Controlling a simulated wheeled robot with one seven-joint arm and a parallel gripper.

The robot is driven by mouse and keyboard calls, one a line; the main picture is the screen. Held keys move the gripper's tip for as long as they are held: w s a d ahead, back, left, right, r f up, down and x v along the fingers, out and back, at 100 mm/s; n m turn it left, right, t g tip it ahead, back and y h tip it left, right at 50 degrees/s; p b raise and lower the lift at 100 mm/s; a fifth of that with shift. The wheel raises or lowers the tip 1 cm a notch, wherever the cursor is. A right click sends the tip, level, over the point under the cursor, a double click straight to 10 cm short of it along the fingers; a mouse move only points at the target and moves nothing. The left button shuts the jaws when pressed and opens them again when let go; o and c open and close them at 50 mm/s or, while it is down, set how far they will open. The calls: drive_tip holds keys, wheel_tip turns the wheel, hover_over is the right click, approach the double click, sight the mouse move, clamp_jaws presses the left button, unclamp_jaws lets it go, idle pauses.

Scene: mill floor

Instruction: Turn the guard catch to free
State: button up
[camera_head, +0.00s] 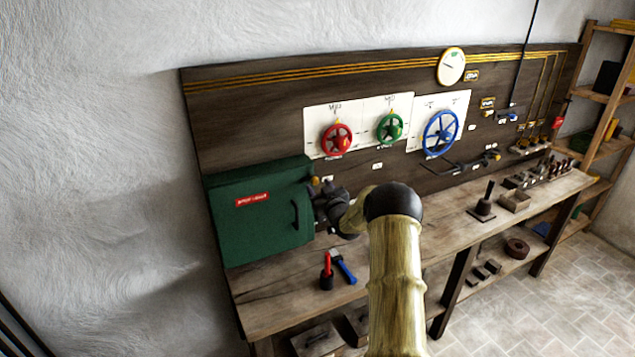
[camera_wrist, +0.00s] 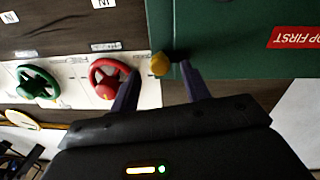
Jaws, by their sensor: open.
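The guard is a green box (camera_head: 258,222) with a red label and a dark handle, at the left of the bench; it also fills the upper right of the wrist view (camera_wrist: 235,30). A yellow knob (camera_wrist: 160,63), which looks like the guard catch, sits at the box's edge in the wrist view. In the head view it is a small yellow spot (camera_head: 315,180), partly hidden by my wrist. My gripper (camera_wrist: 160,82) is open, with one finger on each side of the knob in the picture. I cannot tell whether either finger touches it.
Red (camera_head: 337,139), green (camera_head: 390,128) and blue (camera_head: 440,133) handwheels are on the board right of the box. A red-handled tool (camera_head: 327,270) and a blue-handled tool (camera_head: 344,268) stand on the bench (camera_head: 275,302) below. Small blocks and a lever stand farther right.

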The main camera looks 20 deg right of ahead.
drive_tip(key=shift+w, duration=1)
drive_tip(key=c, duration=1)
